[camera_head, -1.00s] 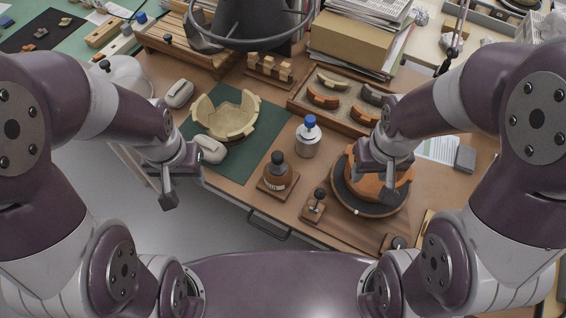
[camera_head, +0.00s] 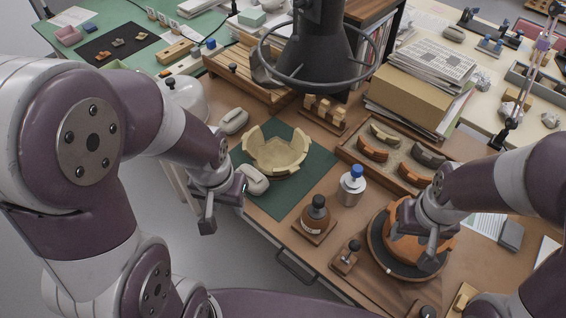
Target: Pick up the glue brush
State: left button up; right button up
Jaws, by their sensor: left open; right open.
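A small wooden stand (camera_head: 343,262) near the table's front edge holds an upright dark-knobbed piece (camera_head: 354,245). It may be the glue brush, but it is too small to be sure. A brown bottle (camera_head: 315,212) with a black cap stands on a wooden base to its left. My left gripper (camera_head: 207,222) is open and empty, off the table's front edge, left of the bottle. My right gripper (camera_head: 427,243) is open over the orange pot (camera_head: 402,247) on the dark turntable (camera_head: 378,262), right of the stand. It hides part of the pot.
A blue-capped bottle (camera_head: 351,188) stands behind the stand. A sherd tray (camera_head: 350,153) lies behind the turntable. A dark lamp-like fixture (camera_head: 318,50) hangs over the table's back.

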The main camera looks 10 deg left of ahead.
aim_at(317, 210)
jog(key=z, duration=0.25)
jog(key=k+j+z, duration=0.1)
jog(key=j+z, duration=0.2)
jog(key=z, duration=0.15)
jog(key=k+j+z, duration=0.1)
jog(key=j+z, duration=0.15)
jog(key=z, duration=0.2)
jog(key=k+j+z, duration=0.15)
jog(key=z, duration=0.3)
jog(key=k+j+z, duration=0.2)
jog(key=z, duration=0.25)
